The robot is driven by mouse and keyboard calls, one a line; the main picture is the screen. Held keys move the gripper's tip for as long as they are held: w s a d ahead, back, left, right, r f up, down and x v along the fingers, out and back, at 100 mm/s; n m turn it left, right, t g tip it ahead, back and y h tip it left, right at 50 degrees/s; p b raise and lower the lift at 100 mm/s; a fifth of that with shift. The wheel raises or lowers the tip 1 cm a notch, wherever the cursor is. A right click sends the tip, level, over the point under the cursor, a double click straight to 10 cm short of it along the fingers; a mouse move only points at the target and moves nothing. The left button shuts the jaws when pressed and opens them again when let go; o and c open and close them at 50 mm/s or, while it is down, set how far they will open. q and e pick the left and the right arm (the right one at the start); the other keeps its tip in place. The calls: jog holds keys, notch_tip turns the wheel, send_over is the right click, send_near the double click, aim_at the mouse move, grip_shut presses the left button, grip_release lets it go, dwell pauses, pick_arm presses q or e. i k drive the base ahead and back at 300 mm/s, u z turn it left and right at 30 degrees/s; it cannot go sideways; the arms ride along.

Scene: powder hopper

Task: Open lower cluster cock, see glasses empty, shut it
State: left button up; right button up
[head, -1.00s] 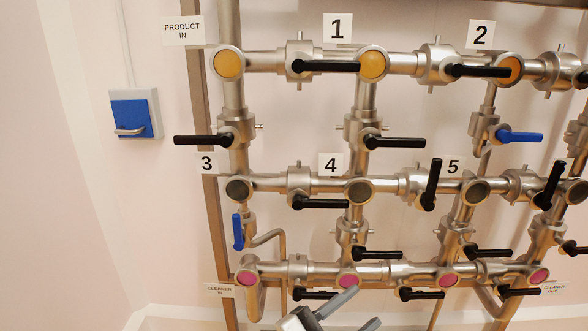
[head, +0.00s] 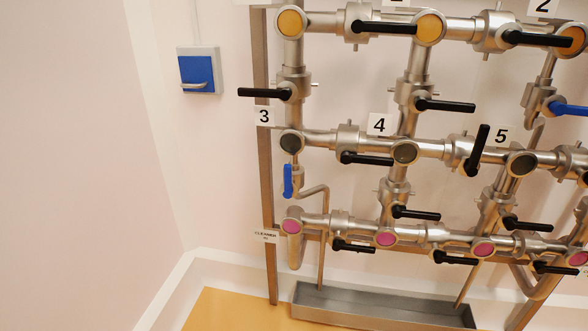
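A blue-handled cock (head: 288,181) sits below the left grey glass (head: 292,143) of the middle row. Its handle points straight down, and a thin pipe (head: 322,235) bends from it down toward a tray. A second blue handle (head: 570,109) at the right edge lies nearly level. The middle-row glasses, including one by label 4 (head: 405,153) and one by label 5 (head: 523,164), look dark grey. The bottom-row glasses, such as the left one (head: 292,226) and another (head: 386,239), are pink. The top-row glasses (head: 291,23) are orange. Neither gripper is in view.
Several black handles, such as one by label 3 (head: 264,93), stick out from the pipes. A grey tray (head: 375,304) stands on the yellow floor (head: 230,312) below. A blue wall box (head: 199,71) hangs at left. The left wall is bare.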

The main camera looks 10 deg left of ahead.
aim_at(288, 192)
jog(key=z, duration=1.2)
jog(key=i, duration=0.35)
jog(key=u, duration=0.7)
